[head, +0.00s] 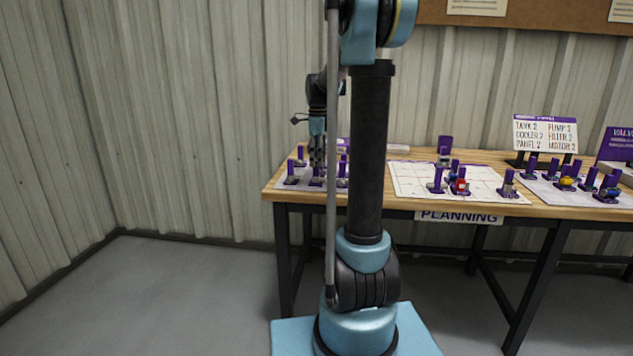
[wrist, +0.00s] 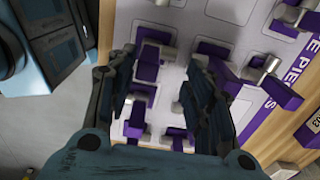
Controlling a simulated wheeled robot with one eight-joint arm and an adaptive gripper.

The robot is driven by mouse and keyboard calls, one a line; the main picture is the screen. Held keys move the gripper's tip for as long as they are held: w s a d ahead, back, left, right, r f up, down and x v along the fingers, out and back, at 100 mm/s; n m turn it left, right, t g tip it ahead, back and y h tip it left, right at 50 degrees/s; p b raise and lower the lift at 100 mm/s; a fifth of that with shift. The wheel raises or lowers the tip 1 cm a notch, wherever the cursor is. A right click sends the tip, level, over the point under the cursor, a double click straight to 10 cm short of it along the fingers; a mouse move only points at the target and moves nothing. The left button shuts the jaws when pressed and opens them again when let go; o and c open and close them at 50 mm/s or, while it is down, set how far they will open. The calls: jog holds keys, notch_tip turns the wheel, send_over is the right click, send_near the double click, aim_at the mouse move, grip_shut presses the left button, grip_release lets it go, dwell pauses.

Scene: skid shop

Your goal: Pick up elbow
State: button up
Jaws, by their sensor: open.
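My gripper (wrist: 160,98) is open, pointing down over the pipe pieces mat (wrist: 192,22) at the left end of the table. It also shows in the head view (head: 317,160), partly beside my arm. Small grey pipe pieces sit on purple stands. One grey piece (wrist: 158,37) on a purple stand (wrist: 148,62) lies between and beyond the fingers in the wrist view. Another grey piece (wrist: 262,68) stands to the right of the right finger. More stands show between and behind the fingers, partly hidden. Which piece is the elbow I cannot tell.
The wooden table (head: 405,154) carries a white planning sheet (head: 408,178) in the middle and another mat (head: 548,190) at the right, both with purple-stand parts. A sign board (head: 545,134) stands at the back. Neighbouring stands are close around my fingers. Floor at left is clear.

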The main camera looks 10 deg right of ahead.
aim_at(317, 173)
jog(key=shift+a+f, duration=0.15)
jog(key=shift+f, duration=3.15)
jog(key=c, duration=0.8)
